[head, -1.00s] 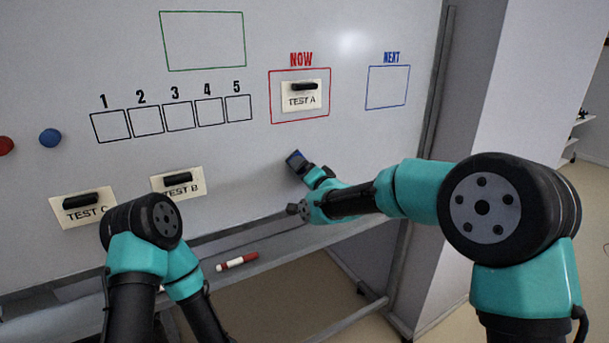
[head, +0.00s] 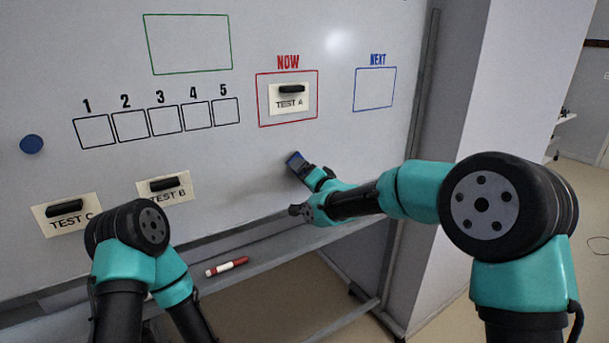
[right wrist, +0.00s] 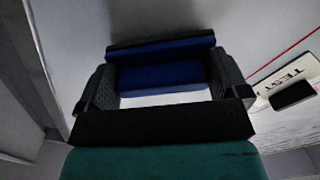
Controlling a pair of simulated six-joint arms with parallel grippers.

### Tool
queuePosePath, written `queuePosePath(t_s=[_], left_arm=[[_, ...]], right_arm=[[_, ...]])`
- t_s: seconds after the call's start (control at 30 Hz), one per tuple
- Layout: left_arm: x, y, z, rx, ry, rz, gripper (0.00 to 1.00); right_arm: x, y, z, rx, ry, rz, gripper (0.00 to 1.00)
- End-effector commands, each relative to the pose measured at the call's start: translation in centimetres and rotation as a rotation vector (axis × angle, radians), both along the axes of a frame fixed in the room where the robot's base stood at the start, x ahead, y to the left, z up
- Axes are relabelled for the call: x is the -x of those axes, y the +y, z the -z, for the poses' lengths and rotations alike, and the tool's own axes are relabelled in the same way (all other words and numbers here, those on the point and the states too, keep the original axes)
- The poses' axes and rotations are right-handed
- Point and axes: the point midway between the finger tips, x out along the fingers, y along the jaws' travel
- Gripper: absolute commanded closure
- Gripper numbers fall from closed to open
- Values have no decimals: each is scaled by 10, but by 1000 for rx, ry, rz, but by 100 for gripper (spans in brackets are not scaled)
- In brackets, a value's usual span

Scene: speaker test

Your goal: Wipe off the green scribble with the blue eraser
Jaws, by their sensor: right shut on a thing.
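The blue eraser (head: 295,160) is held by my right gripper (head: 305,169) low on the whiteboard, below the red NOW box. The right wrist view also shows the eraser (right wrist: 165,72) between the two black fingers of the gripper (right wrist: 163,88). It is close to the board; I cannot tell if it touches. No green scribble shows in these views. The only green mark is an empty green box outline (head: 187,72) at the upper left of the whiteboard (head: 290,210). My left arm is at the lower left, and its gripper does not show.
TEST A card (head: 289,100) is in the NOW box; TEST B (head: 163,189) and TEST C (head: 66,214) cards hang lower left. A blue magnet (head: 32,144) is at the left edge. A red and white marker (head: 227,266) lies on the tray. The NEXT box (head: 374,90) is empty.

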Motion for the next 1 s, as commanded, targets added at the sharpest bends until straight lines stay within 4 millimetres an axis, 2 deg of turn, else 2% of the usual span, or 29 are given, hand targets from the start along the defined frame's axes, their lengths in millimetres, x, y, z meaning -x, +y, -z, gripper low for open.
queuePosePath(t_s=[0.6,1.0], left_arm=[[0,0,0,0,0,0,57],[0,0,0,0,0,0,57]], right_arm=[[38,-29,0,0,1,1,29],[42,-31,0,0,0,0,29]])
